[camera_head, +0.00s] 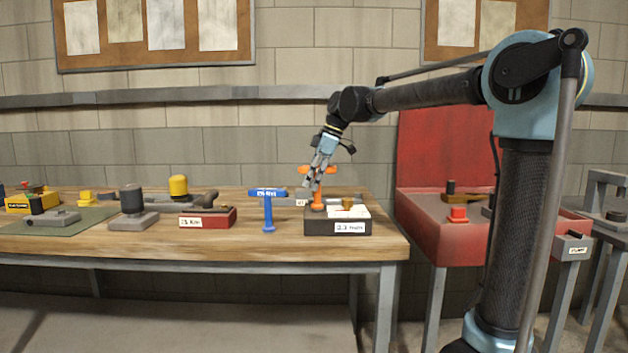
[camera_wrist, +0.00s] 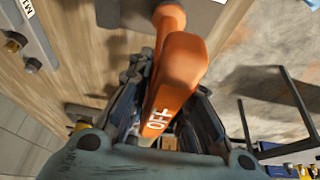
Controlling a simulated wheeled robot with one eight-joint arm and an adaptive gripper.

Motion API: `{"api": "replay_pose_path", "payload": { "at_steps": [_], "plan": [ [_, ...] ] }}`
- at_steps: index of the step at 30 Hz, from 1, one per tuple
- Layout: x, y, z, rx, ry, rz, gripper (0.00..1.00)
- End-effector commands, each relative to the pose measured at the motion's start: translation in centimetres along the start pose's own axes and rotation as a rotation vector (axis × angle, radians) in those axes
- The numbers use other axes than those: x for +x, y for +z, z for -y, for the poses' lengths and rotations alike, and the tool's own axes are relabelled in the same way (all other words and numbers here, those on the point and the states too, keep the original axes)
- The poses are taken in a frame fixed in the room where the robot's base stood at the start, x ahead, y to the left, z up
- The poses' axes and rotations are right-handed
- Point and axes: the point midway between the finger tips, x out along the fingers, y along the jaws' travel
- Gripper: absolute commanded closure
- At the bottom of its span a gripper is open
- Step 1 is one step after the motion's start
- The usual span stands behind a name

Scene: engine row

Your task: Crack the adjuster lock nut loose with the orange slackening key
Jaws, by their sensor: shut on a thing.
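The orange slackening key (camera_head: 318,188) is a T-shaped tool with a crossbar, standing upright over the dark block (camera_head: 326,228) near the bench's right end. In the wrist view the key (camera_wrist: 180,70) runs between my fingers, with lettering that seems to read OFF. My gripper (camera_head: 315,184) comes down from above and is shut on the key. A brass nut-like part (camera_head: 347,203) shows on the block's top beside the key. The key's lower end meets the block's top, but I cannot tell whether it sits on the adjuster lock nut.
A blue T-shaped key (camera_head: 268,212) stands left of the block. A red box (camera_head: 207,217) and other fixtures stand further left on the wooden bench (camera_head: 170,242). A grey plate with brass fittings (camera_wrist: 22,45) lies near the key. A red tray (camera_head: 435,226) stands right.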

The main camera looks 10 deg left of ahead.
Motion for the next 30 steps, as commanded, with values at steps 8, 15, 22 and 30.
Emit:
{"api": "replay_pose_path", "payload": {
  "at_steps": [8,15,22,30],
  "plan": [
    [0.14,0.00,0.02,-0.001,0.000,0.000,1.00],
    [0.17,-0.02,0.05,-0.001,0.000,0.000,1.00],
    [0.49,0.06,0.18,-0.001,0.000,0.000,1.00],
    [0.60,0.08,0.24,-0.001,-0.001,0.000,1.00]
  ]
}}
